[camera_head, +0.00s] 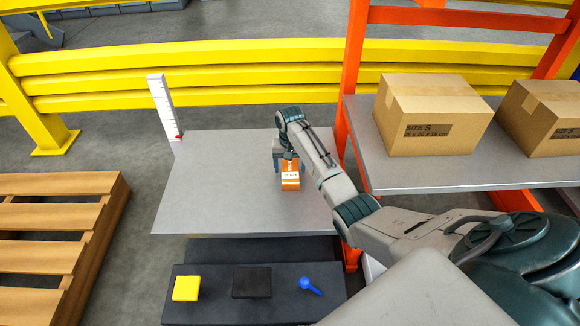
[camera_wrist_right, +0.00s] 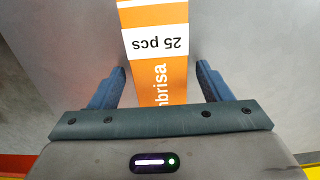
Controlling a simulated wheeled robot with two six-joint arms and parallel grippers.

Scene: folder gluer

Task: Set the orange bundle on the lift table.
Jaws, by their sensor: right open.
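The orange bundle (camera_head: 290,182) has a white label and rests on the grey lift table (camera_head: 215,190), right of its middle. In the right wrist view the bundle (camera_wrist_right: 158,80) shows a "25 pcs" label and lies between the two blue fingers. My right gripper (camera_wrist_right: 160,85) is open, with a gap on each side of the bundle. In the head view the right gripper (camera_head: 288,160) is at the bundle's far end, partly hidden by the wrist. My left gripper is not in view.
An orange rack (camera_head: 354,80) with cardboard boxes (camera_head: 430,115) stands at the right. A dark console (camera_head: 215,305) with a yellow pad, a black pad and a blue lever is in front. A wooden pallet (camera_head: 60,185) lies at the left. Yellow rails (camera_head: 220,70) run behind.

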